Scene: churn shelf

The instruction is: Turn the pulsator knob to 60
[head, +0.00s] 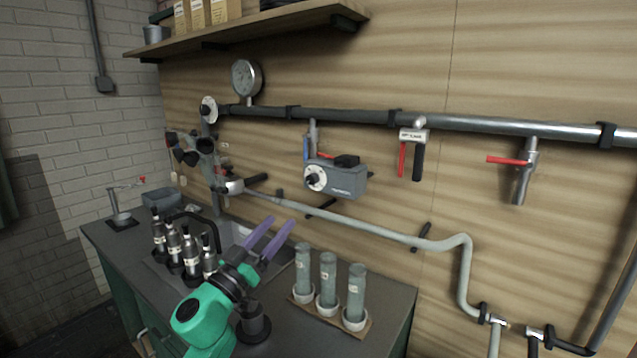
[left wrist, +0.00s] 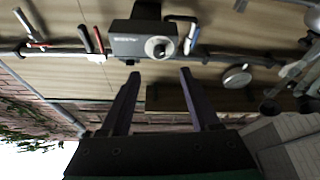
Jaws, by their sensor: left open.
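The pulsator is a grey box (head: 342,179) under the steel pipe on the wood wall. Its knob (head: 316,178) is a dark grip on a white dial at the box's left end; the dial's markings are too small to read. In the left wrist view the box (left wrist: 130,45) and knob (left wrist: 157,48) show upside down, beyond the fingers. My left gripper (head: 281,228) has purple fingers, open and empty, below and left of the knob, apart from it. It also shows in the left wrist view (left wrist: 158,75). My right gripper is not in view.
A steel pipe (head: 350,118) crosses the wall, with a gauge (head: 246,76) and red-handled valves (head: 510,161). Below, a bench holds a rack of grey cylinders (head: 327,280) and dark-topped bottles (head: 174,245) by a sink. A lower grey pipe (head: 375,228) runs between gripper and wall.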

